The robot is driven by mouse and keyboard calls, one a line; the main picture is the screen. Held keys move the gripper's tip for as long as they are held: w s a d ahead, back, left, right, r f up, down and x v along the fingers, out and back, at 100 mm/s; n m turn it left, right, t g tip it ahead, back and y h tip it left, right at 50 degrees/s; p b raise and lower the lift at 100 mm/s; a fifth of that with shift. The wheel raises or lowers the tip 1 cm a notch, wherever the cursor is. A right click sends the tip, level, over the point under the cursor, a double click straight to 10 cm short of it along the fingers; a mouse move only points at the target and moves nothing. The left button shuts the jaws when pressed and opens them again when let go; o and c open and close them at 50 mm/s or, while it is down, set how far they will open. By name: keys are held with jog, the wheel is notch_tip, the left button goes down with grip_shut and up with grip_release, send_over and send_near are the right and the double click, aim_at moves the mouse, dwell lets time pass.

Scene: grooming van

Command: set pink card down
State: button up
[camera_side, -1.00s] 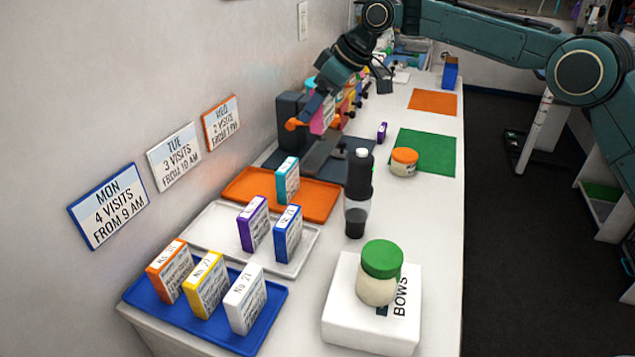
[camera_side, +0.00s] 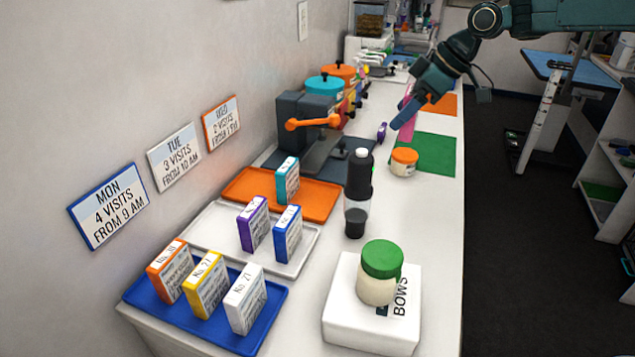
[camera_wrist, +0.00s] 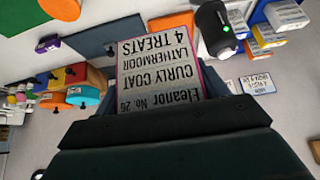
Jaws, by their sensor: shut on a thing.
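The pink card (camera_side: 408,126) is held in my gripper (camera_side: 405,112), over the counter near the left edge of the green mat. In the wrist view, the card (camera_wrist: 160,72) shows its printed face, upside down, with the name Eleanor and "4 treats". A thin pink edge runs along it. My gripper (camera_wrist: 165,112) is shut on its near end. The green mat (camera_side: 435,150) lies flat on the counter. Whether the card touches anything below is hard to tell.
A jar with an orange lid (camera_side: 404,160) stands on the green mat's near-left part. A small purple thing (camera_side: 382,132) sits left of the card. A dark press with an orange handle (camera_side: 312,124) stands further left, and a black bottle (camera_side: 360,175) nearer.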

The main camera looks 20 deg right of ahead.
jog(key=shift+s+d+f, duration=0.1)
jog(key=shift+s+d, duration=0.35)
jog(key=shift+s, duration=0.1)
notch_tip(320, 180, down, 20)
dwell(0.9)
jog(key=shift+f, duration=0.1)
jog(key=o, duration=1)
jog(key=shift+c, duration=0.2)
